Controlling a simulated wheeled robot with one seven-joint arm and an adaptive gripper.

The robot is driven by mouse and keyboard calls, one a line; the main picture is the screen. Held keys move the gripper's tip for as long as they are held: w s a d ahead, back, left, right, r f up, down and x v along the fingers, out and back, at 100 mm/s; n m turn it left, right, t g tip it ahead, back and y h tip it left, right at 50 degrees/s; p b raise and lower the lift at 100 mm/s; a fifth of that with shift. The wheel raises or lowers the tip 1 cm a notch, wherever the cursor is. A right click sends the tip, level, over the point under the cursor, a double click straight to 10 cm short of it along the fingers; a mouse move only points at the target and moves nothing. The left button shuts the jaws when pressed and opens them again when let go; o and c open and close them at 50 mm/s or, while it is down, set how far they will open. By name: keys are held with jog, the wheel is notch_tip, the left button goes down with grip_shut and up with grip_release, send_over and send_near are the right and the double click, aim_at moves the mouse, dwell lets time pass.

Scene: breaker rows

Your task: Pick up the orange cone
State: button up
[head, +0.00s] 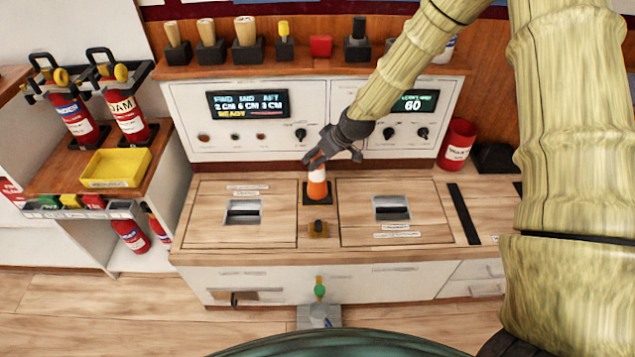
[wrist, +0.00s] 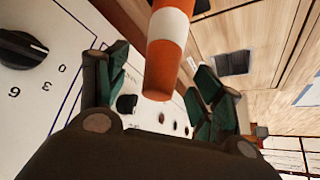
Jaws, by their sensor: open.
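The orange cone (head: 317,187) has a white band and stands upright on a black base on the wooden counter, between two inset panels. In the wrist view the orange and white cone (wrist: 166,55) shows between the open fingers. My gripper (head: 318,160) is at the cone's top, in front of the control panel. In the wrist view my gripper (wrist: 160,90) has its dark green-padded fingers apart, one on each side of the cone. I cannot tell whether either finger touches it. The cone's tip is partly hidden by the gripper in the head view.
The white control panel (head: 240,118) with knobs and displays stands close behind the cone. A red canister (head: 457,145) stands at the right. A yellow tray (head: 115,167) and fire extinguishers are at the left.

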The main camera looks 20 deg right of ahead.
aim_at(317, 174)
jog(key=shift+b+x, duration=0.3)
jog(key=shift+x, duration=2.45)
jog(key=shift+r, duration=0.1)
grip_shut()
